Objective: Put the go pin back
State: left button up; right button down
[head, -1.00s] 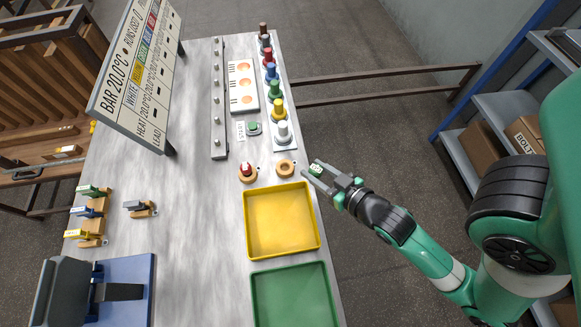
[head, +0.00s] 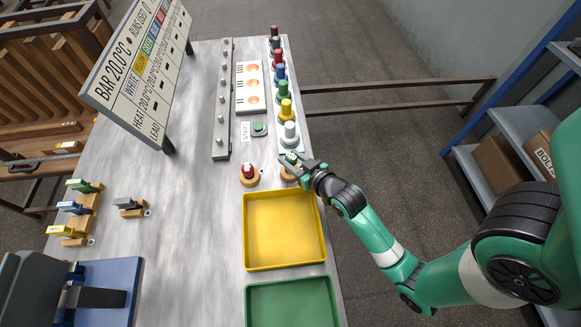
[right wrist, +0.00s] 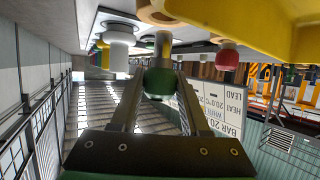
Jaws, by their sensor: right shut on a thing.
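My right gripper (head: 294,160) is shut on the go pin's green head (head: 291,157) at the table's right edge, just above the yellow tray. In the right wrist view the green head (right wrist: 160,82) sits between my two fingers, and its pale stem (right wrist: 162,45) points at the wooden ring holder (right wrist: 158,12). The ring holder (head: 287,174) is partly hidden by my gripper in the head view. I cannot tell whether the stem tip is inside it. A red-headed pin (head: 248,170) stands in a matching wooden holder to the left. My left gripper is not in view.
The yellow tray (head: 246,232) and green tray (head: 250,306) lie in front. A white-topped peg (head: 290,134) heads a row of coloured pegs behind the holder. A green button (head: 259,129) is nearby. The table's middle is clear.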

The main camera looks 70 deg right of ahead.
jog(key=shift+w+d+f, duration=0.1)
jog(key=shift+w+f, duration=0.05)
jog(key=shift+f, duration=0.15)
notch_tip(320, 180, down, 3)
jog(key=shift+f+b, duration=0.1)
jog(key=shift+b, duration=0.9)
jog(key=shift+w, duration=0.1)
jog(key=shift+c, duration=2)
grip_release()
